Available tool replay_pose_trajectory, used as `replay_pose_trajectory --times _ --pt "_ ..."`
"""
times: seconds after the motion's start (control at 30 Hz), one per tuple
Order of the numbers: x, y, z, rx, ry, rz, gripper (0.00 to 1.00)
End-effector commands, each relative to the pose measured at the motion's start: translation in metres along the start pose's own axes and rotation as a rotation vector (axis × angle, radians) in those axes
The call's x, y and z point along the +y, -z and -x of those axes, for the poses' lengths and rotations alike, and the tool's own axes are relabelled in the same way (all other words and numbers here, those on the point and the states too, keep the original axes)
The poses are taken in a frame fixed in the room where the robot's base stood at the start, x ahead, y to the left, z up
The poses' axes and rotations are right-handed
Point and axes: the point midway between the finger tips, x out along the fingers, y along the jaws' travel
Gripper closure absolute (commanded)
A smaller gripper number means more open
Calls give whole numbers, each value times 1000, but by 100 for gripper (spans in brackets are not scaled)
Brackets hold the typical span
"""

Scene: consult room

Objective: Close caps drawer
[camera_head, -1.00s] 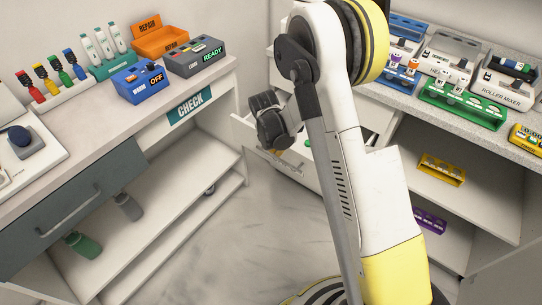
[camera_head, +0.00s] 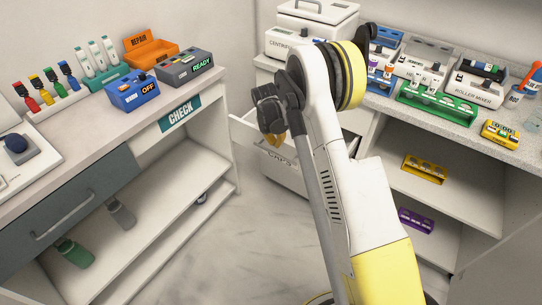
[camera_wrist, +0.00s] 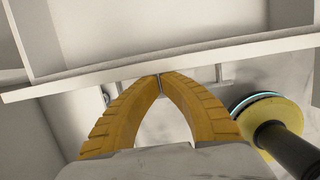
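The caps drawer (camera_head: 279,173), white with a "CAPS" label on its front, stands pulled out of the right-hand cabinet in the head view. My gripper (camera_head: 275,141) hangs at the drawer's front, its yellow fingers pointing down and partly covered by my arm. In the wrist view, the two yellow fingers of my gripper (camera_wrist: 160,76) meet at their tips, with nothing seen between them. The tips overlap the pale drawer edge (camera_wrist: 240,49) in that view; I cannot tell whether they touch it. My arm hides part of the drawer.
The left counter carries an orange repair bin (camera_head: 150,51) and a blue box (camera_head: 132,90), with open shelves below. A white centrifuge (camera_head: 312,30) stands above the drawer. The right counter holds a green rack (camera_head: 437,102). The floor (camera_head: 225,240) between the cabinets is clear.

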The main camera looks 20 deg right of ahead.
Motion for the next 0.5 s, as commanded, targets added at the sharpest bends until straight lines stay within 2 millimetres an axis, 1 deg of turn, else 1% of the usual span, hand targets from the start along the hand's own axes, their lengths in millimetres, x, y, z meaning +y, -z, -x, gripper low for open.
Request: replay_pose_trajectory --times 0.03,0.2,0.33,0.5 --pt "2 -15 -4 -1 1 -3 100" --pt "3 -53 -13 -1 0 -3 100" --pt "3 -77 -19 0 0 -2 100" --pt "3 -98 -25 1 0 0 100"
